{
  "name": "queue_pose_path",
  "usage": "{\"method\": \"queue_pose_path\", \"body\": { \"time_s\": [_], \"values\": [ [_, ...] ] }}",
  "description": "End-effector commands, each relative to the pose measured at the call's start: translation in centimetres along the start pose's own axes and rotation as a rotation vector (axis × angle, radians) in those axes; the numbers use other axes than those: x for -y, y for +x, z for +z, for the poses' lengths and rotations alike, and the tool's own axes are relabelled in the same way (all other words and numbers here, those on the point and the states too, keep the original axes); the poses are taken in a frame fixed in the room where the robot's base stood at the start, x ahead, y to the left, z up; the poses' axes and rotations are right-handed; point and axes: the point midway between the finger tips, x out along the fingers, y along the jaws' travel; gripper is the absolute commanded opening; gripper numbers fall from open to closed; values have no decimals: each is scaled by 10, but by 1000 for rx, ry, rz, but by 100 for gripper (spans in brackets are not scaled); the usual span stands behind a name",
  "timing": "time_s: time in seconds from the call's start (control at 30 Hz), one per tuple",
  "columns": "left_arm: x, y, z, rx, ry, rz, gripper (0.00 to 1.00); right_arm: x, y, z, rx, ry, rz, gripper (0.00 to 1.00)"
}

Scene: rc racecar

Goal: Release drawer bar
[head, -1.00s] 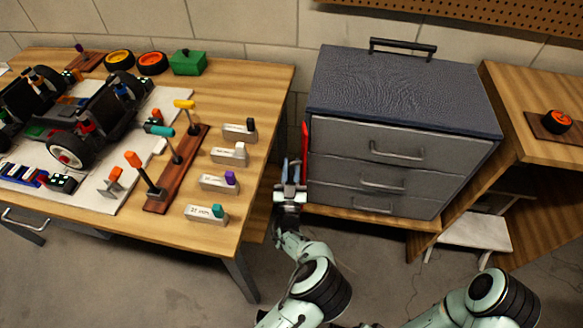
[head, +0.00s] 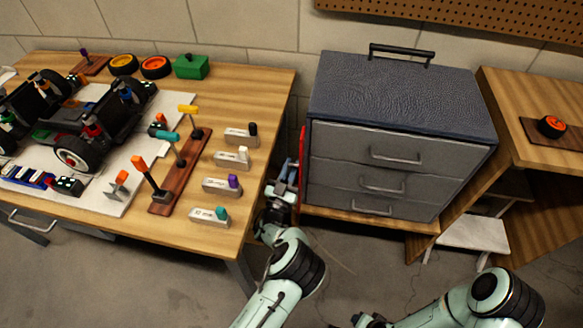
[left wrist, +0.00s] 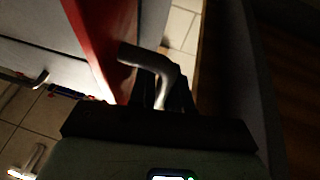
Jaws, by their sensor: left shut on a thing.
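The grey drawer chest (head: 400,95) stands upright, and its three drawers (head: 385,148) look shut. The red drawer bar (head: 302,150) runs along the left side of the chest; it also shows in the left wrist view (left wrist: 95,40). My left gripper (head: 284,180) is low in the gap between the chest and the table. In the left wrist view its dark fingers (left wrist: 172,95) are shut on the bent grey handle (left wrist: 150,60) beside the red bar. The grip itself is dark and partly hidden.
A wooden table (head: 255,90) with a car chassis (head: 85,125), a tool rack (head: 180,170) and several labelled blocks stands close on the left. A wooden shelf unit (head: 530,85) stands on the right.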

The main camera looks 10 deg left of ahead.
Motion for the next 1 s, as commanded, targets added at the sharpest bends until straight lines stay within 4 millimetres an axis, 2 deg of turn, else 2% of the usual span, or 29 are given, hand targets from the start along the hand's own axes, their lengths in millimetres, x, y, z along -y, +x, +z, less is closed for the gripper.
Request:
{"method": "queue_pose_path", "body": {
  "time_s": [0.17,0.47,0.5,0.83,1.0],
  "values": [
    [2,2,0,-2,-30,68,0,2,-2,0,1,-2,-3,43],
    [1,2,0,-2,-33,76,0,2,-2,1,2,-2,-3,43],
    [1,2,0,-2,-32,76,23,2,-2,1,2,-2,-3,43],
    [0,2,1,-1,-29,67,23,2,-2,1,3,-2,-3,43],
    [-4,0,1,1,1,-3,23,1,2,1,3,-2,-2,43]
  ]
}}
